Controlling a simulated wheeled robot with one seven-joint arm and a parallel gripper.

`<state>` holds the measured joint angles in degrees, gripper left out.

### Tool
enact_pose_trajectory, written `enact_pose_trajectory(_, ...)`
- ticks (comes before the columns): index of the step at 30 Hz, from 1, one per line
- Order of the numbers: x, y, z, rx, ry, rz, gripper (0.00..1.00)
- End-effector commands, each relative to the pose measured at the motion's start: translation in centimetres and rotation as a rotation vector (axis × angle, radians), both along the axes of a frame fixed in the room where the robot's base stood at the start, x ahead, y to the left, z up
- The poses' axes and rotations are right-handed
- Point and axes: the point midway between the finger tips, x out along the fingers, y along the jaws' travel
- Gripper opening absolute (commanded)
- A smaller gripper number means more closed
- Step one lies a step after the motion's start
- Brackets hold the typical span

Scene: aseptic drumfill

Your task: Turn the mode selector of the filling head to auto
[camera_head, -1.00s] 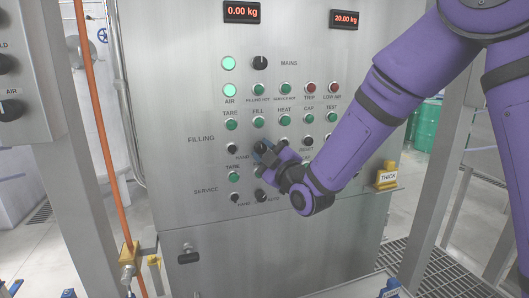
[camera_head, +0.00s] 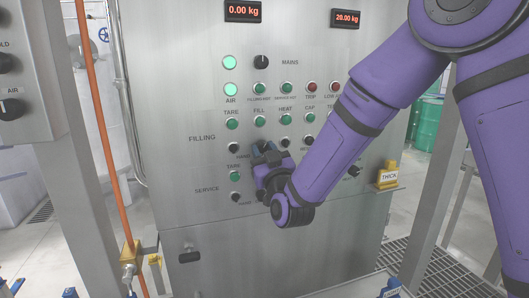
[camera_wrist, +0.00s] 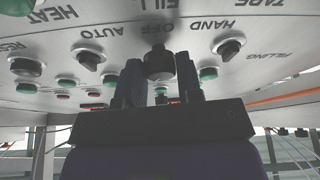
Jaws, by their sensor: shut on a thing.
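The filling head's mode selector (camera_wrist: 158,64) is a round black knob in the wrist view, below the upside-down labels HAND, OFF and AUTO. My gripper (camera_wrist: 160,78) has one dark finger on each side of the knob and is shut on it. In the head view my gripper (camera_head: 265,154) is at the panel in the FILLING row, and its fingers and wrist hide most of the selector. Which way the knob points cannot be told.
The steel control panel (camera_head: 190,90) carries several green and red buttons and other black knobs close around my gripper. A mains switch (camera_head: 261,62) is above. A yellow THICK tag (camera_head: 388,177) is at the right. An orange hose (camera_head: 97,120) runs down the left.

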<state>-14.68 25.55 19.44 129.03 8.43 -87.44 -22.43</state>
Motion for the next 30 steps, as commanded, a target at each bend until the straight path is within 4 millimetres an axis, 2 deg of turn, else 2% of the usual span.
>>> enact_pose_trajectory(10, -0.05, 0.11, -0.1, 0.136, 0.041, 0.0, 0.09)
enact_pose_trajectory(26, -0.04, 0.11, -0.09, 0.161, 0.049, 0.0, 0.09)
enact_pose_trajectory(27, -0.04, 0.11, -0.08, 0.161, 0.049, 0.0, 0.35)
enact_pose_trajectory(30, -0.04, 0.1, -0.07, 0.161, 0.049, 0.0, 0.58)
